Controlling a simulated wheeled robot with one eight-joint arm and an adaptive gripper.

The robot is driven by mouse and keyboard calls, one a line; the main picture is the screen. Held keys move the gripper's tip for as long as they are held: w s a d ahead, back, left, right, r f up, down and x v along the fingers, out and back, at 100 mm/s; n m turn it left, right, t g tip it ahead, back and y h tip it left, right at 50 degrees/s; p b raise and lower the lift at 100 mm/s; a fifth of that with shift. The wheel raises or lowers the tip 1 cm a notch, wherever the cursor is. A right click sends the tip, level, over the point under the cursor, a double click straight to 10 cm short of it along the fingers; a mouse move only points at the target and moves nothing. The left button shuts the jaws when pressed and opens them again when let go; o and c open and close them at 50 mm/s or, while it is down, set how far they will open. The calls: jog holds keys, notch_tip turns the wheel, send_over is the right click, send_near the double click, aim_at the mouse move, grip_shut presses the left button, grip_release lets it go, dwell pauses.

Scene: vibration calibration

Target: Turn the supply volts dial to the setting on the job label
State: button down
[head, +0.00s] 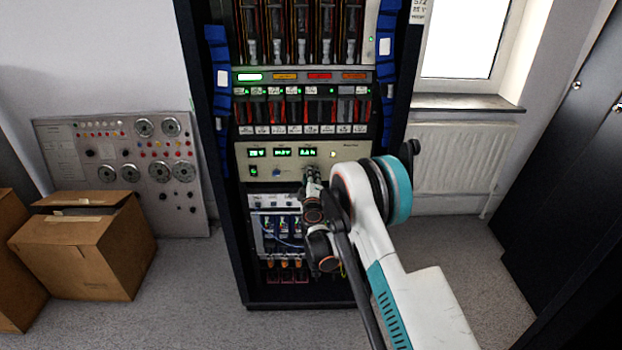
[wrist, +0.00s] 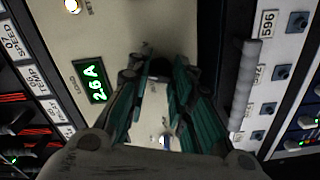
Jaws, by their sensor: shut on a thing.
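The beige supply panel (head: 345,153) is set in the dark rack, with three lit green displays (head: 283,152). My gripper (head: 311,174) is at the lower middle of this panel, below the right-hand display. In the wrist view my gripper's fingers (wrist: 160,82) are closed around a dark knob (wrist: 159,66), mostly hidden between them. A green display beside it reads 2.6 A, with LOAD printed near it. The knob's pointer and scale are hidden, so I cannot tell its setting. A white label (head: 418,10) is on the rack's upper right, partly cut off; I cannot read it surely.
Modules with cables (head: 280,228) sit below. Cardboard boxes (head: 88,245) stand on the floor at left. Open floor lies before the rack.

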jog(key=shift+f, duration=0.1)
jog(key=c, duration=1.4)
grip_release()
jog(key=s, duration=0.7)
jog(key=shift+s, duration=0.25)
jog(key=shift+a, duration=0.1)
